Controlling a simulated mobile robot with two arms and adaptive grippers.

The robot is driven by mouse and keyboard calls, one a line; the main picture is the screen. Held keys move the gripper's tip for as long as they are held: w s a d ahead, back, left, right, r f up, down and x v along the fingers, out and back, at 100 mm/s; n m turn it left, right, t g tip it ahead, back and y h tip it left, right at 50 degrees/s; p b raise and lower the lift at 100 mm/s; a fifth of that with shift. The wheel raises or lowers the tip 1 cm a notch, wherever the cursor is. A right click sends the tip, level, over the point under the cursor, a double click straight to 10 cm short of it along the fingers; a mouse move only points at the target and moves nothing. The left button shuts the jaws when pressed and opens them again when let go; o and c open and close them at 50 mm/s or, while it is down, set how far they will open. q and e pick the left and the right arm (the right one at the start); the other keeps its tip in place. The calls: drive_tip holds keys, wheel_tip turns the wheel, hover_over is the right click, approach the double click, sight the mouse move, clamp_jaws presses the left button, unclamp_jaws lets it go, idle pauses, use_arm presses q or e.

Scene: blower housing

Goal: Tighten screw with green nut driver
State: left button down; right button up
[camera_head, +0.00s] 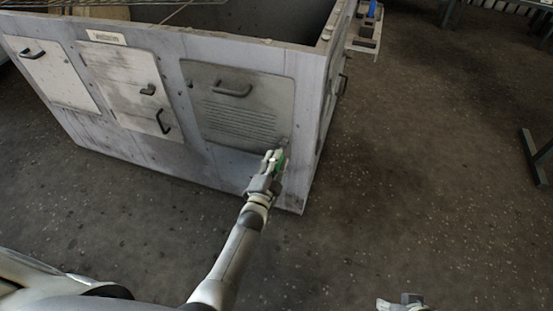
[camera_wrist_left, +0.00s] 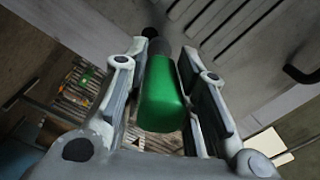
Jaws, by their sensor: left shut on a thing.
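My left gripper (camera_head: 270,172) is shut on the green nut driver (camera_head: 281,161) close to the lower right corner of the louvered panel (camera_head: 238,108) on the blower housing. In the left wrist view the nut driver's green handle (camera_wrist_left: 162,95) lies between the fingers of the gripper (camera_wrist_left: 165,90), and its dark shank points away toward the panel. The screw is hidden or too small to see, so I cannot tell whether the driver tip touches it. My right gripper (camera_head: 402,300) shows only in part at the bottom edge of the head view.
The grey blower housing (camera_head: 185,150) is open at the top and has other handled panels (camera_head: 125,85) to the left. A small shelf (camera_head: 366,38) with a blue item stands at its right corner. Dark floor (camera_head: 430,150) is clear to the right, with metal legs (camera_head: 537,160) at the edge.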

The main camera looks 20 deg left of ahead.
use_arm(q)
drive_tip(key=shift+s+p, duration=0.3)
drive_tip(key=shift+s, duration=0.45)
drive_tip(key=s+p, duration=0.4)
drive_tip(key=s, duration=0.5)
drive_tip(key=shift+s+a, duration=0.15)
drive_tip(key=shift+s, duration=0.2)
use_arm(e)
wheel_tip(320, 180, down, 17)
drive_tip(key=s+g, duration=0.1)
drive_tip(key=s, duration=0.1)
drive_tip(key=shift+s, duration=0.2)
drive_tip(key=shift+r, duration=0.1)
